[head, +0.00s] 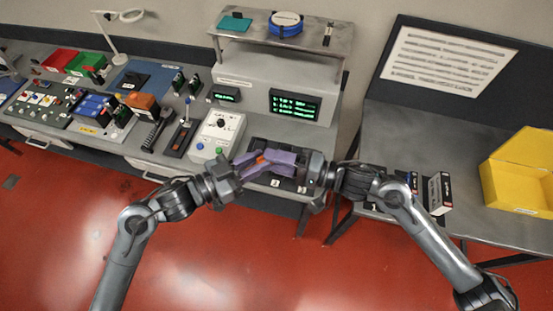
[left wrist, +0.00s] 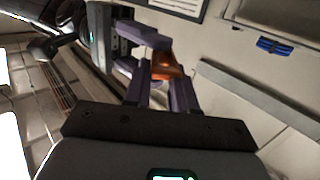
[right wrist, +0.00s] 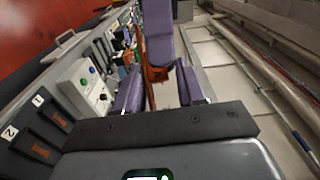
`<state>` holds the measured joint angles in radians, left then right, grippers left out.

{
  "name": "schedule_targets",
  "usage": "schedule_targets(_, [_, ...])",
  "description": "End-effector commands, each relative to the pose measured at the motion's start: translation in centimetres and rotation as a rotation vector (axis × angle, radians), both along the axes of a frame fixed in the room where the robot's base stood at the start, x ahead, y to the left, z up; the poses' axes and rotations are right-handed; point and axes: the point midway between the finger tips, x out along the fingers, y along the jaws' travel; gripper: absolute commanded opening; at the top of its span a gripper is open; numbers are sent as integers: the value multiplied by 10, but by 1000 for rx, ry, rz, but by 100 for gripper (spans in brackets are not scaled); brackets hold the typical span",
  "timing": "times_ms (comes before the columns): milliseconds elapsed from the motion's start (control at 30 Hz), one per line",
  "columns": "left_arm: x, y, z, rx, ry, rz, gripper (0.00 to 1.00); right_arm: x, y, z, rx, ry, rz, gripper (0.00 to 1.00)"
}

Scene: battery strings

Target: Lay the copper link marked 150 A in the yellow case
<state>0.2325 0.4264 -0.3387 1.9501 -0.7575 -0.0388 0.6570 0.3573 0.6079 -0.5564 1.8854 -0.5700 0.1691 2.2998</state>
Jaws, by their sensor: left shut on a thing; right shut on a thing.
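A copper-coloured link (head: 263,160) is held in the air between my two grippers, in front of the grey test bench. Its marking cannot be read. My left gripper (head: 255,163) and my right gripper (head: 277,160) meet face to face, and the purple fingers of both are shut on the link, hiding much of it. The link also shows between the fingers in the left wrist view (left wrist: 169,68) and in the right wrist view (right wrist: 155,74). The yellow case (head: 488,186) stands open on the right-hand table, far from both grippers.
Black numbered slots (right wrist: 38,150) lie on the bench below the grippers. A grey control box (head: 217,134) with knobs is to the left. Small boxes (head: 439,193) stand on the right table, left of the case. The left bench is crowded with parts.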

Motion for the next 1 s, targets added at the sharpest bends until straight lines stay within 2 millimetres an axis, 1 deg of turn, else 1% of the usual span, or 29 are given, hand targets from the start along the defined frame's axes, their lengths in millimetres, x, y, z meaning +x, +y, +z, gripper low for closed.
schedule_targets(400, [0,0,0,1,0,1,0,0,0,1,0,-1,0,3])
schedule_targets(433, [0,0,0,1,0,1,0,0,0,0,0,-1,0,36])
schedule_targets(567, [0,0,0,1,0,0,0,0,0,0,0,-1,0,56])
schedule_targets(600, [0,0,0,1,0,0,0,0,0,0,0,-1,0,57])
schedule_targets(867, [0,0,0,1,0,0,0,0,-1,0,0,0,0,57])
schedule_targets(1000, [0,0,0,0,-1,0,0,-2,-6,0,-1,0,-2,57])
